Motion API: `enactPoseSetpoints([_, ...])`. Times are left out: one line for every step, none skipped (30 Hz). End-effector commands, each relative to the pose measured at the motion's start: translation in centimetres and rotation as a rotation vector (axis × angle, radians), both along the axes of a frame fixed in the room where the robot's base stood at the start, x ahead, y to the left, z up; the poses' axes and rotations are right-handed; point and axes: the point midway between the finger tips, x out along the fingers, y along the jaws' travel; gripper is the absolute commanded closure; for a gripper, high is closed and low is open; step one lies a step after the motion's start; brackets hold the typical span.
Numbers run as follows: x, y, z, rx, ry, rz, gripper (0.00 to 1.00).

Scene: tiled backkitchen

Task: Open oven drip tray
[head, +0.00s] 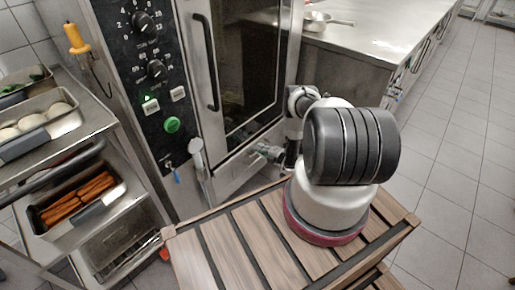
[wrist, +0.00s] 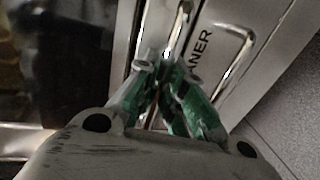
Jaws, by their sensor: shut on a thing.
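The oven (head: 240,65) stands at the back with its dark glass door, tall handle (head: 206,62) and knob panel. A metal strip (head: 240,165) runs along below the glass, where the drip tray seems to be. My gripper (head: 268,152) reaches the lower right of the oven front, partly hidden by my arm. In the wrist view its green fingers (wrist: 167,62) are shut on a thin bright metal edge or bar (wrist: 177,30) of the steel front. Which part is held, and whether the tray is pulled out, I cannot tell.
A rack with trays of sausages (head: 75,200) and pale buns (head: 32,122) stands at left. A hand shower (head: 197,152) hangs by the oven's lower corner. A steel counter (head: 375,35) with a pan (head: 318,20) is behind. Tiled floor (head: 460,170) at right is clear.

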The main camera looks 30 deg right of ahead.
Motion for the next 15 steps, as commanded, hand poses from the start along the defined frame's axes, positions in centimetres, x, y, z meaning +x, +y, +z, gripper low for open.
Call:
enactPoseSetpoints([-1.1,-0.6,0.0,0.002,0.004,-0.007,1.0])
enactPoseSetpoints([-1.7,-0.9,0.0,0.002,0.003,-0.007,1.0])
enactPoseSetpoints([-2.7,-1.2,0.0,0.002,0.003,-0.008,1.0])
enactPoseSetpoints([-3.5,-1.5,0.0,0.002,0.003,-0.009,1.0])
enactPoseSetpoints([-4.3,-1.8,0.0,0.002,0.004,-0.009,1.0])
enactPoseSetpoints([-5.4,-2.3,0.0,0.002,0.004,-0.01,1.0])
enactPoseSetpoints([-6.3,-2.6,0.0,0.002,0.003,-0.01,1.0])
enactPoseSetpoints([-7.1,-2.9,0.0,0.002,0.003,-0.011,1.0])
enactPoseSetpoints([-8.2,-3.3,0.0,0.002,0.003,-0.011,1.0])
enactPoseSetpoints([-9.1,-3.6,0.0,0.002,0.003,-0.011,1.0])
enactPoseSetpoints([-9.9,-3.8,0.0,0.003,0.003,-0.01,1.0])
enactPoseSetpoints([-10.9,-4.2,0.0,0.001,0.002,-0.011,1.0])
enactPoseSetpoints([-11.7,-4.5,0.0,0.002,0.002,-0.011,1.0])
enactPoseSetpoints([-12.4,-4.8,0.0,0.003,0.002,-0.01,1.0])
enactPoseSetpoints([-13.3,-5.1,0.0,0.001,0.001,-0.009,1.0])
